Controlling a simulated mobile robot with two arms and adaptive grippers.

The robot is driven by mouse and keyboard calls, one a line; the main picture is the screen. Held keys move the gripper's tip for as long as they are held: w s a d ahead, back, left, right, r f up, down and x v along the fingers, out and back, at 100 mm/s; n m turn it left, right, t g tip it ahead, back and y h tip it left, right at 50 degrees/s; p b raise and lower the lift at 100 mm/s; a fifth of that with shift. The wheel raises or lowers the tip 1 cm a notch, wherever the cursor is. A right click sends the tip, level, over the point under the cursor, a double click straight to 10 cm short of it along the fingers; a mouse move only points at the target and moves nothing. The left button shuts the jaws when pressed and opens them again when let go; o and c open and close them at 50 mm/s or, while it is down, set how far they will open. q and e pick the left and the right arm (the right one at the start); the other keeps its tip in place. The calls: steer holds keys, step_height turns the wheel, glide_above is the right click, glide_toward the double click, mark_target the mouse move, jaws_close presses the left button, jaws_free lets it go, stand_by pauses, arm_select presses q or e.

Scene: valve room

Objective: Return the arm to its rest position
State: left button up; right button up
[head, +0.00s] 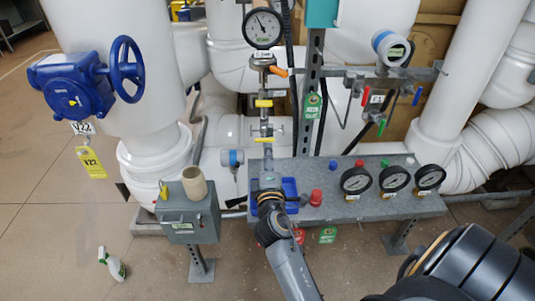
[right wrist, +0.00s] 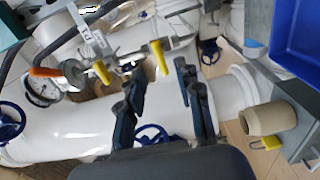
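The arm hides part of the tray. In the right wrist view, the two dark fingers of my right gripper (right wrist: 161,72) stand apart with nothing held between them; white pipes lie beyond. My left gripper is not in view.
The bench holds a red knob (head: 316,197) and several black gauges (head: 356,181). A grey box (head: 187,220) with a tan cup (head: 195,184) stands left of it. White pipes and a blue valve (head: 75,85) stand behind.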

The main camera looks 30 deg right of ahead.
stand_by(0.3)
steer(key=s+f+m+g+y, duration=0.1)
steer(key=s+f+m+g, duration=0.2)
steer(key=s+f+m, duration=0.25)
steer(key=s+a+f+m+g+y, duration=0.1)
steer(key=s+a+f+g+y, duration=0.25)
steer(key=s, duration=0.35)
steer(key=s+a+f+m+g+y, duration=0.2)
steer(key=s+a, duration=0.3)
steer(key=s, duration=0.3)
steer(key=s+a+f+m+g+y, duration=0.1)
steer(key=s+a+f+g+y, duration=0.2)
steer(key=s+a, duration=0.3)
step_height(320, 180, down, 26)
steer(key=s+d+g, duration=0.1)
steer(key=s+g, duration=0.1)
steer(key=s+d+f, duration=0.3)
steer(key=s+f, duration=1.3)
steer(key=s, duration=0.1)
steer(key=shift+s+f+g, duration=0.15)
steer(key=shift+f+g, duration=0.2)
